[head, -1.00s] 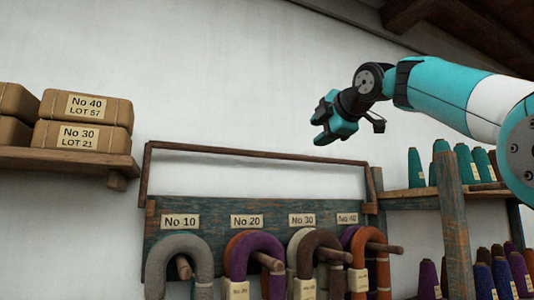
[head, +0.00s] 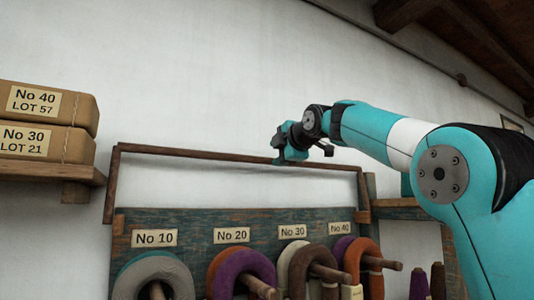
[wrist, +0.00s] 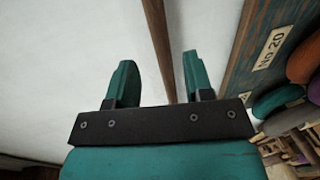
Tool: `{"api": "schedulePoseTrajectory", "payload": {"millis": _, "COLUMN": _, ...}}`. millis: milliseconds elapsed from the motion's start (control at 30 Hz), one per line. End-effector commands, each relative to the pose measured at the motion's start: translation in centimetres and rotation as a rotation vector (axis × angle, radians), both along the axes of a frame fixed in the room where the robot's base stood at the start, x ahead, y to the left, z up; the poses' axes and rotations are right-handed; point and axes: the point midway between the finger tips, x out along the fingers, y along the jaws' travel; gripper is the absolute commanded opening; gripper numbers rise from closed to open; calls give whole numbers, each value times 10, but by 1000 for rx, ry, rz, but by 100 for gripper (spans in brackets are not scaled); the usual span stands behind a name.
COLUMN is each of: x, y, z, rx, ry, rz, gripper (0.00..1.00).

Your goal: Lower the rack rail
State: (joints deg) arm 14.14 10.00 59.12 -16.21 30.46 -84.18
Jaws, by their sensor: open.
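The rack rail (head: 200,153) is a thin dark wooden bar on two side arms, raised above the rack board (head: 190,222) against the white wall. My gripper (head: 284,158) is open and overlaps the right half of the rail in the head view. In the wrist view the rail (wrist: 157,30) runs lengthwise between the two teal fingers (wrist: 157,68), with a gap to each finger. I cannot tell how deep the rail sits between them. The fingers hide a short piece of the rail in the head view.
Yarn hanks (head: 240,270) hang on pegs below number labels, No 10 to No 40. A shelf (head: 50,170) with wrapped parcels (head: 45,125) stands at the left. A shelf with cones (head: 437,280) is at the right, partly behind my arm. The wall above the rail is clear.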

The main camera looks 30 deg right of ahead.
Motion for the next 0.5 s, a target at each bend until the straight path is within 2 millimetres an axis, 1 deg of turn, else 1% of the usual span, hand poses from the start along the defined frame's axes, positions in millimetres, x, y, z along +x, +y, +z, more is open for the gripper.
{"api": "schedulePoseTrajectory", "payload": {"millis": 33, "x": 13, "y": 1, "z": 3, "rx": 1, "ry": 5, "rz": 2, "gripper": 47}}
{"api": "schedulePoseTrajectory", "payload": {"millis": 200, "x": 45, "y": -1, "z": -4, "rx": 1, "ry": 3, "rz": -2, "gripper": 47}}
{"api": "schedulePoseTrajectory", "payload": {"millis": 333, "x": 61, "y": -2, "z": -7, "rx": 0, "ry": 0, "rz": -2, "gripper": 47}}
{"api": "schedulePoseTrajectory", "payload": {"millis": 500, "x": 70, "y": -3, "z": -11, "rx": -1, "ry": -1, "rz": -4, "gripper": 47}}
